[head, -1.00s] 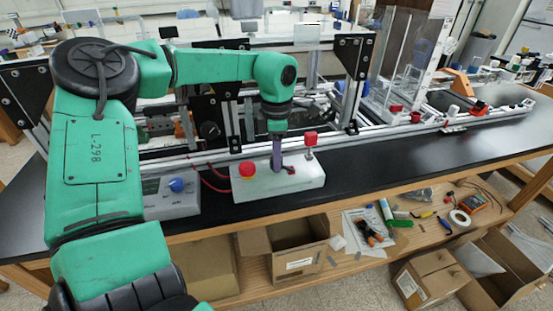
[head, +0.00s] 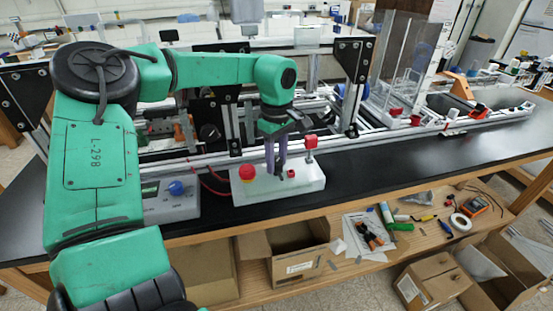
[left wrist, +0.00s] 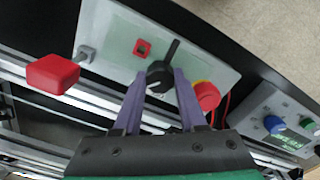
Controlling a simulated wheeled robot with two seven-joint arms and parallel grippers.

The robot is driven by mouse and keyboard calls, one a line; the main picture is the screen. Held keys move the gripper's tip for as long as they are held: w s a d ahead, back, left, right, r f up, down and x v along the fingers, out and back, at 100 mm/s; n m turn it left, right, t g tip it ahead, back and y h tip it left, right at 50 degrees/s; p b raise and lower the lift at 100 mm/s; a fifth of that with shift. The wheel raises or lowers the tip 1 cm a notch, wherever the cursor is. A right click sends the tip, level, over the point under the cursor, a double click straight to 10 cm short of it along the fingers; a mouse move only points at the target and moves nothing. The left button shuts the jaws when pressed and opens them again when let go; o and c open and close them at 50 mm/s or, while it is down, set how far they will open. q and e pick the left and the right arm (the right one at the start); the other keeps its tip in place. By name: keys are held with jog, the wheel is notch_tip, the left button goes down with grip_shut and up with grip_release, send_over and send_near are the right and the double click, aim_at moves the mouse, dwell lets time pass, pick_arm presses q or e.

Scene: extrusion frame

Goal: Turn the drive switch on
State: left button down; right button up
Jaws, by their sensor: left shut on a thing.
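The white control box (head: 305,187) stands on the black bench top. It bears a black rotary switch, which shows in the left wrist view (left wrist: 158,78) with its handle tilted up and slightly right. My left gripper (head: 277,174) points down over the box. In the left wrist view its purple fingers (left wrist: 159,82) are on both sides of the switch's round base and shut on it. In the head view the fingers partly hide the switch. A small red square part (left wrist: 143,47) sits beside the switch. My right gripper is not in view.
A red mushroom button (head: 247,173) sits left of the fingers, and a red block on a post (head: 310,142) stands right. A grey box with a blue knob (head: 177,187) is farther left. Aluminium rails run behind. The bench right of the box is clear.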

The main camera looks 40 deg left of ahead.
aim_at(277, 162)
pick_arm(q)
jog(key=shift+r+m, duration=0.1)
jog(key=shift+m, duration=0.3)
jog(key=shift+c, duration=2.3)
grip_release()
jog(key=shift+d, duration=0.1)
jog(key=shift+r, duration=0.1)
notch_tip(277, 162, up, 14)
jog(key=shift+r, duration=0.2)
